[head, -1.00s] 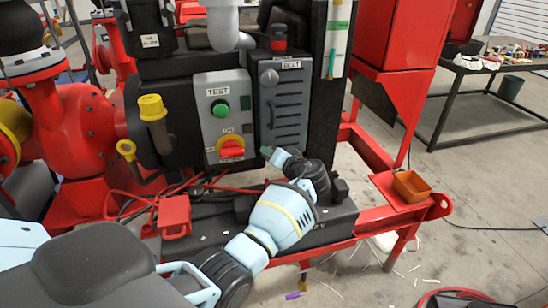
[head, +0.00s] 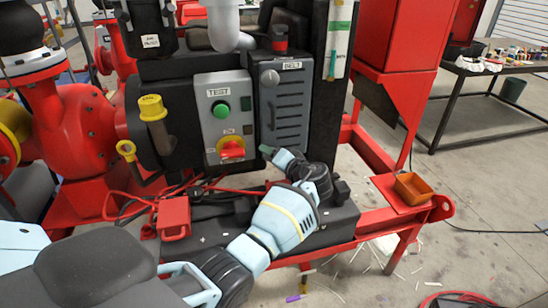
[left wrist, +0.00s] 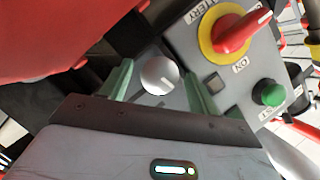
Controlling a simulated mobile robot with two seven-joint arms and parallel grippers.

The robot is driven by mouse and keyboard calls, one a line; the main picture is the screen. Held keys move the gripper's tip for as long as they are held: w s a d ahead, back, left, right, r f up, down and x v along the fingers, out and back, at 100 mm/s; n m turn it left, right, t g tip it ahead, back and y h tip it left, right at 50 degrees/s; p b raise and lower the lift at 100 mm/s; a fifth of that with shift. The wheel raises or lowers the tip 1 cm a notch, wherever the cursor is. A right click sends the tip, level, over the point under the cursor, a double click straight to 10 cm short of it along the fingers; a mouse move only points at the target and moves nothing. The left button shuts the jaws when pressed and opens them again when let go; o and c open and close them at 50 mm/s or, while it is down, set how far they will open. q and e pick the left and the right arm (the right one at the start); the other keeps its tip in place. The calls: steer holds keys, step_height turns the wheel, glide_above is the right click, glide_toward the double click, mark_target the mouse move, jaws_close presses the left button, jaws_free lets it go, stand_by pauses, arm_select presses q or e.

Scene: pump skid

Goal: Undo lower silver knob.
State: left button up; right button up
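The lower silver knob (left wrist: 159,76) is round with a slot-like mark and shows in the left wrist view. My left gripper (left wrist: 160,70) is open, with one green finger on each side of the knob and gaps visible between. In the head view my left gripper (head: 266,151) is at the bottom of the grey BELT cover (head: 285,108); the lower knob is hidden there by my gripper and wrist. An upper silver knob (head: 270,78) sits near the top of that cover. My right gripper is not in view.
Left of the cover is a grey panel (head: 211,135) with a green TEST button (head: 221,110) and a red rotary switch (head: 231,150). A red box (head: 174,217) and red cables lie below. An orange tray (head: 411,188) sits on the red frame at right.

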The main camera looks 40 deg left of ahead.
arm_select(q)
steer(key=shift+v, duration=3.95)
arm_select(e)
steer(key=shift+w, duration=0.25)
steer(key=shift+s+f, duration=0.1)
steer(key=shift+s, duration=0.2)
arm_select(q)
steer(key=shift+f, duration=0.1)
